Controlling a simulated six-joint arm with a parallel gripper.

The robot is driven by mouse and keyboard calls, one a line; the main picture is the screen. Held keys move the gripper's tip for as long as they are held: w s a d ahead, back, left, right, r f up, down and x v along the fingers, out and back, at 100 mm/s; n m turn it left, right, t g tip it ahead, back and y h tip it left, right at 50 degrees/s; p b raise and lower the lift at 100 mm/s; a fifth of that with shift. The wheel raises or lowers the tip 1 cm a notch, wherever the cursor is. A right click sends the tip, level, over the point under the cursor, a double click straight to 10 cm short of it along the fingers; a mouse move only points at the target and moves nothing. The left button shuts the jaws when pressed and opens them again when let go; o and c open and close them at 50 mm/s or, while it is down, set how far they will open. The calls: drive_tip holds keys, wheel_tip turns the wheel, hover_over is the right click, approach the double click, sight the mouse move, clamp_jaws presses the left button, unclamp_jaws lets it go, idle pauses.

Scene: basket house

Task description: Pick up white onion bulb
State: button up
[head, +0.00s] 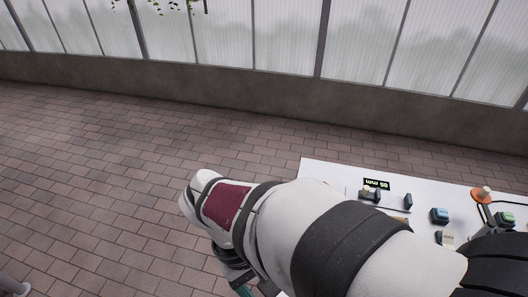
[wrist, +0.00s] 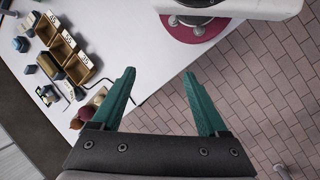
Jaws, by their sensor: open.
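My gripper (wrist: 158,73) is open and empty in the wrist view. Its two teal fingers point over the edge of the white table (wrist: 140,28). A small group of round bulbs lies on the table beside the left finger, partly hidden by it. A dark reddish bulb (wrist: 86,113) is on the left, with a paler bulb (wrist: 100,97) next to it. I cannot tell for sure whether the paler one is the white onion bulb. In the head view my arm covers much of the table, only a bit of teal finger shows at the bottom edge, and no bulb is visible.
In the head view an orange disc (head: 477,196) and a blue block (head: 439,215) sit on the table. Brick floor (head: 90,180) surrounds it.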

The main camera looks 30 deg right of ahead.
drive_tip(key=w+d+f+n+t+h, duration=0.1)
drive_tip(key=w+d+f+n+h, duration=0.3)
drive_tip(key=w+f+n+h, duration=0.4)
drive_tip(key=w+d+f+n+t+h, duration=0.2)
drive_tip(key=w+d+f+n+h, duration=0.25)
drive_tip(key=n, duration=0.55)
drive_tip(key=shift+y, duration=0.85)
drive_tip(key=x, duration=1)
drive_tip(key=f+x, duration=0.1)
drive_tip(key=x, duration=0.4)
drive_tip(key=shift+w+a, duration=0.2)
drive_tip(key=shift+w, duration=0.05)
clamp_jaws()
